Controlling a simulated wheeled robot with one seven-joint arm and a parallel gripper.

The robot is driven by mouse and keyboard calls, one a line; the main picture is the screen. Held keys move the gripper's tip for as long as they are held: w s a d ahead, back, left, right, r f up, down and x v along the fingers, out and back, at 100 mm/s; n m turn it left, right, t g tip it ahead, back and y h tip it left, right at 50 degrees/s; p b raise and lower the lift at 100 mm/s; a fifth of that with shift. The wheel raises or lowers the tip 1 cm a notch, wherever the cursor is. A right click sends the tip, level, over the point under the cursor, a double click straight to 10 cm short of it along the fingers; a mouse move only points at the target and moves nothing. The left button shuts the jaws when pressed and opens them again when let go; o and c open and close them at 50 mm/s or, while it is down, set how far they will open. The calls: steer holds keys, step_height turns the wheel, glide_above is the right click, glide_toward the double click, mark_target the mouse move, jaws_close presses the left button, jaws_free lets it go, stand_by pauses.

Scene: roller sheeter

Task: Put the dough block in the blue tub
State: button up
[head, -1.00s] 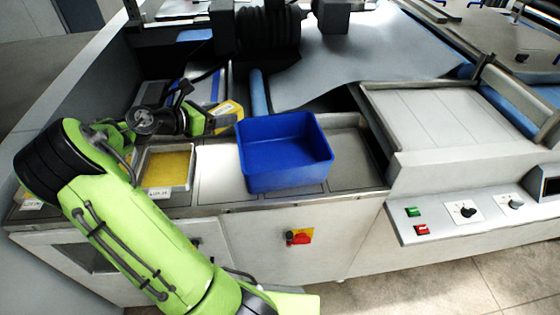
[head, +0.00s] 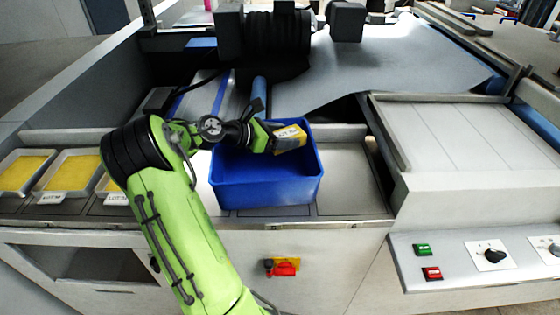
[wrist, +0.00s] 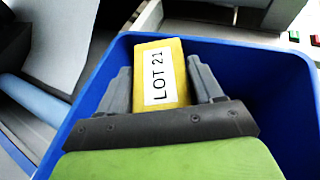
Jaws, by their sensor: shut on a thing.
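The dough block is yellow with a white label; in the wrist view the block (wrist: 173,58) reads "LOT 21". My gripper (wrist: 160,80) is shut on it, with one grey finger on each side. In the head view the dough block (head: 289,140) is held over the blue tub (head: 268,192), near its far part. The tub stands on the steel counter and looks empty where its inside shows. In the wrist view the tub's blue wall (wrist: 240,60) surrounds the block. I cannot tell whether the block is above the rim or below it. My gripper in the head view (head: 272,138) is partly hidden.
Several trays with yellow contents stand on the left of the counter, one a shallow tray (head: 66,174) with a lot label. A red and yellow switch (head: 283,267) is on the front panel. The counter right of the tub (head: 345,180) is clear.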

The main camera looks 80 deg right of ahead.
step_height(320, 180, down, 5)
steer(key=shift+b, duration=0.7)
steer(key=shift+a+f, duration=0.15)
steer(key=shift+f, duration=0.5)
steer(key=o, duration=1.2)
steer(key=shift+f, duration=0.15)
steer(key=shift+o, duration=0.2)
steer(key=shift+r, duration=0.6)
steer(key=p+v, duration=0.2)
steer(key=v, duration=0.5)
steer(key=shift+w+r, duration=0.25)
